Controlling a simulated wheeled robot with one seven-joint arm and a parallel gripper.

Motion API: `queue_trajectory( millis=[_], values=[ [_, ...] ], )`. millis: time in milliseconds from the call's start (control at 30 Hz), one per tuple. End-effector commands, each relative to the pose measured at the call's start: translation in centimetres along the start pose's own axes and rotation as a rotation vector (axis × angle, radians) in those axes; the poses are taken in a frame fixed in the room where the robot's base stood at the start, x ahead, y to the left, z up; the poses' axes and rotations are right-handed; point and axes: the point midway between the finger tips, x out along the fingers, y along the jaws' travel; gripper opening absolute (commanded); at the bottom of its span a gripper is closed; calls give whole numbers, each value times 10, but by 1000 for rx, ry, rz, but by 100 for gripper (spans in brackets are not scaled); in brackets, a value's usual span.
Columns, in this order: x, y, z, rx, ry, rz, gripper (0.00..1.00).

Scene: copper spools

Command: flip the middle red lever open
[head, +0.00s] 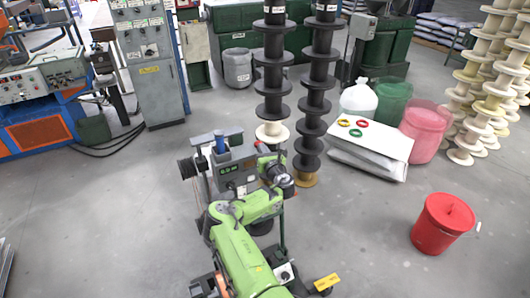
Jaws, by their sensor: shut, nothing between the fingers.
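A small grey machine (237,168) with a dark panel and a blue cylinder (220,142) on top stands on the floor near the centre. My green arm reaches up to its right side. My gripper (264,150) is at the machine's upper right corner, small in the picture, shut and with nothing in it. A bit of red shows there, but I cannot tell whether it is a lever. I cannot make out the middle red lever or its position. My arm hides part of the machine's front and right side.
Stacks of black spools (314,95) stand right behind the machine. A tall grey control cabinet (152,75) stands back left.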

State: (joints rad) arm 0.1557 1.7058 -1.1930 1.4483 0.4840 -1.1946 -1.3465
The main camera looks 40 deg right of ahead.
Motion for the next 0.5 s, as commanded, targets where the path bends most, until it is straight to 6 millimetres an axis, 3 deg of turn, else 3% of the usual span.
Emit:
queue_trajectory(
  millis=[500],
  values=[
    [20,3,10,1,1,-1,0]
  ],
)
